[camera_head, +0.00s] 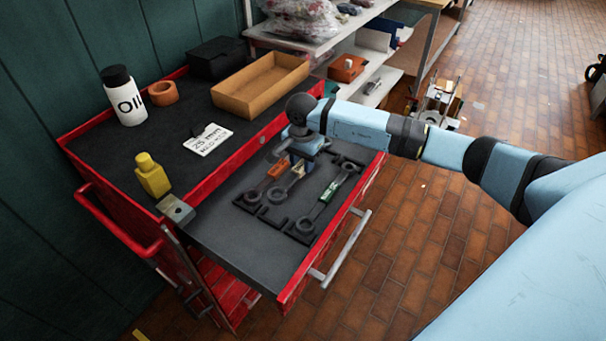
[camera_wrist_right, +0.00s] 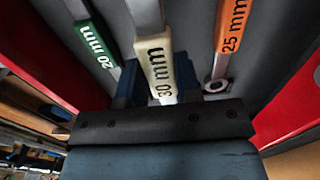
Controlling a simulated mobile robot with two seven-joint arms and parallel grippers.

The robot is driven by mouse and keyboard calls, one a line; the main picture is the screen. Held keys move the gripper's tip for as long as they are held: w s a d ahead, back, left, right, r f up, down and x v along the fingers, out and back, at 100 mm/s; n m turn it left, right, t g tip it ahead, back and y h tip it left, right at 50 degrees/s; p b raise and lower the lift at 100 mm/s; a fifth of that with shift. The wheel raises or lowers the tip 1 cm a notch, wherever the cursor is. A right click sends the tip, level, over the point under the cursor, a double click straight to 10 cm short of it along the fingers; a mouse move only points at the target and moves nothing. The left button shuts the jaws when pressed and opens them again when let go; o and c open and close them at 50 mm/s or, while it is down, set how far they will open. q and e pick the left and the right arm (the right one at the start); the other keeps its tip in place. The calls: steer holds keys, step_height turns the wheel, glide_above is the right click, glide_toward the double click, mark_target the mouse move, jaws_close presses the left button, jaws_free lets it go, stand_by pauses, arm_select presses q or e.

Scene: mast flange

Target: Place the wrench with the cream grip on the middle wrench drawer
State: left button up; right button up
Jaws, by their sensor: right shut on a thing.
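The wrench with the cream grip (camera_head: 298,171), marked 30 mm, lies between two others over the dark wrench holder (camera_head: 250,208) in the open drawer. Its cream grip also shows in the right wrist view (camera_wrist_right: 157,62). My right gripper (camera_head: 299,160) is shut on this grip from above, with a blue finger on each side in the right wrist view (camera_wrist_right: 158,82). I cannot tell whether the wrench touches the holder. The orange-grip wrench (camera_head: 278,168), marked 25 mm, is to its left, and the green-grip wrench (camera_head: 329,190), marked 20 mm, to its right. My left gripper is not in view.
The red cart's dark top (camera_head: 115,160) holds an oil bottle (camera_head: 124,98), an orange ring (camera_head: 163,93), a card (camera_head: 207,140), a yellow bottle (camera_head: 152,175), a black box (camera_head: 217,58) and a cardboard tray (camera_head: 262,86). The drawer's near-left floor (camera_head: 235,245) is clear. Shelves stand behind.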

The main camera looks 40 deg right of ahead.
mark_target(303, 184)
steer(key=shift+f, duration=2.9)
steer(key=shift+f, duration=0.1)
steer(key=o, duration=1)
steer(key=shift+o, duration=0.2)
step_height(303, 184, up, 12)
steer(key=shift+f, duration=0.25)
steer(key=shift+r, duration=0.4)
